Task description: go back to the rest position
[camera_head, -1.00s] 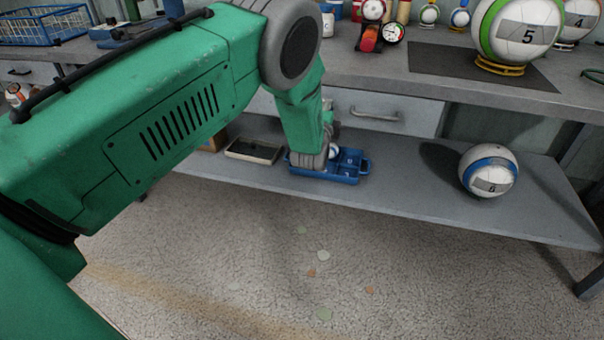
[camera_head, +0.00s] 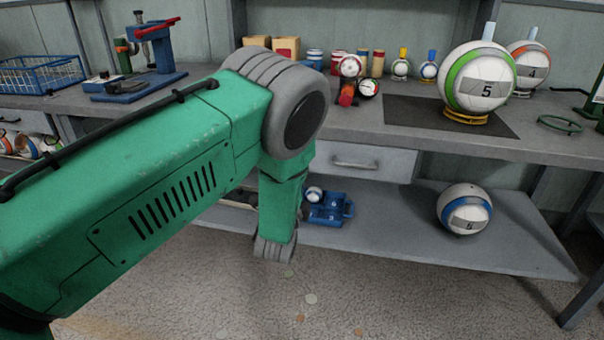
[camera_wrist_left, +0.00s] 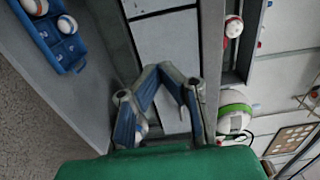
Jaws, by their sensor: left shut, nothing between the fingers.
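My left arm comes in from the left in the head view, and its gripper is hidden behind the arm there. In the left wrist view my left gripper (camera_wrist_left: 166,70) is shut with its fingertips together and nothing between them. It is in the air in front of the bench drawers, apart from the blue tray (camera_head: 345,208) on the lower shelf. That tray also shows at the upper left of the wrist view (camera_wrist_left: 70,64), with small balls in it. My right gripper is in neither view.
Ball 6 (camera_head: 464,211) sits on the lower shelf (camera_head: 400,231) at the right. Ball 5 (camera_head: 478,81) stands on a yellow ring on the bench top, with ball 4 (camera_head: 528,66) behind it. A blue press (camera_head: 160,48) and a wire basket (camera_head: 40,73) are at the left.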

